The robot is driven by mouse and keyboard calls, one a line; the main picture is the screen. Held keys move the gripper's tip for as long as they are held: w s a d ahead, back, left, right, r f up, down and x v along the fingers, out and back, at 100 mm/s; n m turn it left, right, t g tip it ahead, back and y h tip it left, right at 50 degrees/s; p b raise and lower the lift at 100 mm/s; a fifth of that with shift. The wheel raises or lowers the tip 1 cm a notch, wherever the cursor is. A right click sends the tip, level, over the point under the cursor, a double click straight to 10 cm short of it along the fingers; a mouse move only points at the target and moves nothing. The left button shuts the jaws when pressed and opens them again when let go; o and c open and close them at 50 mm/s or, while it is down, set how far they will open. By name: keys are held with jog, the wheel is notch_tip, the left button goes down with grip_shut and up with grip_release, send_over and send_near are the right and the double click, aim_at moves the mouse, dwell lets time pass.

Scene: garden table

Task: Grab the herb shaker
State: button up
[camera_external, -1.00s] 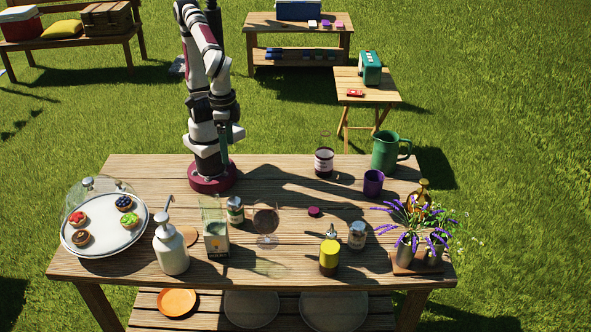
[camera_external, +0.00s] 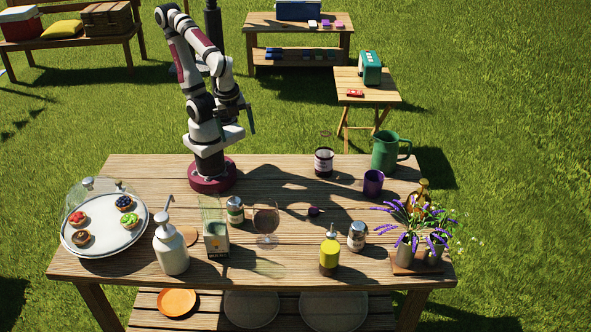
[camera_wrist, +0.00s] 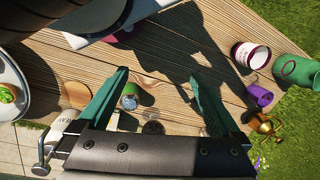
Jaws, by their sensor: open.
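A small shaker with a metal lid (camera_external: 235,210) stands upright on the table, right of my base and behind the milk carton. In the wrist view a small jar with green on it (camera_wrist: 130,95) appears near the left finger; it looks like the same shaker. A second metal-topped shaker (camera_external: 357,236) stands at the front right, beside the yellow bottle. I cannot read either label. My gripper (camera_wrist: 158,72) is open and empty, its green fingers spread. In the outside view it (camera_external: 250,118) hangs well above the table near my base, apart from both shakers.
Close to the first shaker stand a carton (camera_external: 216,240), a wine glass (camera_external: 266,222) and a pump bottle (camera_external: 170,248). The cake stand (camera_external: 75,240) is at left. A yellow bottle (camera_external: 329,256), purple cup (camera_external: 373,183), green jug (camera_external: 386,150) and flower vases are at right.

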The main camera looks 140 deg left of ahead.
aim_at(231, 217)
jog(key=shift+c, duration=0.2)
jog(key=s+d+f+n+g+h, duration=0.1)
jog(key=d+f+n+g+h, duration=0.5)
jog(key=n+h, duration=0.3)
jog(key=w+f+n+t+h, duration=0.6)
jog(key=w+n+t+h, duration=0.5)
jog(key=n, duration=0.7)
jog(key=shift+n+t+y, duration=0.4)
jog(key=shift+t+y, duration=0.3)
jog(key=shift+t, duration=0.1)
jog(key=f, duration=0.2)
jog(key=s+f, duration=0.1)
jog(key=f, duration=0.2)
jog(key=s+f, duration=0.1)
jog(key=f, duration=0.2)
jog(key=x, duration=0.7)
jog(key=shift+w+d+f, duration=0.1)
jog(key=shift+d+f, duration=0.1)
jog(key=shift+d, duration=0.1)
jog(key=c, duration=1.5)
